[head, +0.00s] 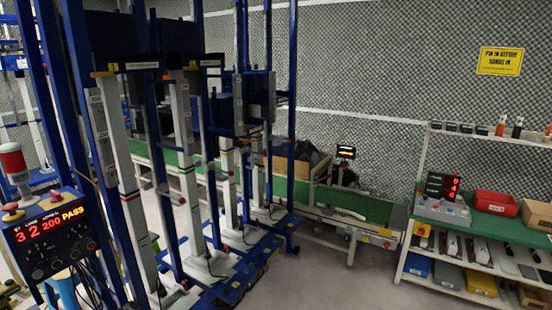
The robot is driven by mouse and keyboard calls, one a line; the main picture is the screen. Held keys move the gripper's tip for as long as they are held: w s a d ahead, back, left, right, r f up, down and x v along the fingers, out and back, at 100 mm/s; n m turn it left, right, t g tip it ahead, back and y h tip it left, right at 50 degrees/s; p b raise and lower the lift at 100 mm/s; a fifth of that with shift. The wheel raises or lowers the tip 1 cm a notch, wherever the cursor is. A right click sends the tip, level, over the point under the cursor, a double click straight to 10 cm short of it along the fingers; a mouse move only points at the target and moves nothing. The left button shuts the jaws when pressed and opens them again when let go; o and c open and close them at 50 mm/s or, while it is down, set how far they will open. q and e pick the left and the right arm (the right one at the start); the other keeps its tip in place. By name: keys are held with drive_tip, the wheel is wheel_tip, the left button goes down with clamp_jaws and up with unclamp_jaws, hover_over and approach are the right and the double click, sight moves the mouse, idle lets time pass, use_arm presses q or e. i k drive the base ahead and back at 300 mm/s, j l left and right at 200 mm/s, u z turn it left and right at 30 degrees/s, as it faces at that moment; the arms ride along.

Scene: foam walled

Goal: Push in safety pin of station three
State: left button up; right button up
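A tall blue test frame (160,190) fills the left half of the head view, with several white vertical columns standing side by side in it. The nearest white column (125,180) stands at the left, and the others recede to the right. Small red-tipped parts show low on the frame, one of them (227,247) near its middle. I cannot tell which part is the safety pin of station three or how far in it sits. Station numbers are too small to read. Neither of my grippers is in view.
A control box (52,240) with a lit red display reading PASS stands at the left, beside a red beacon (14,163). A green conveyor (330,217) runs behind the frame. A shelf (470,225) with bins stands right. Grey floor (330,285) is clear at front centre.

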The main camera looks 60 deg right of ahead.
sight(264, 154)
drive_tip(key=i+l+z, duration=0.1)
drive_tip(key=z, duration=0.35)
drive_tip(key=i+l+z, duration=0.1)
drive_tip(key=z, duration=0.35)
drive_tip(key=i+l+z, duration=0.1)
drive_tip(key=z, duration=0.35)
drive_tip(key=i+z, duration=0.1)
drive_tip(key=z, duration=0.35)
drive_tip(key=i, duration=0.35)
drive_tip(key=i+l, duration=0.4)
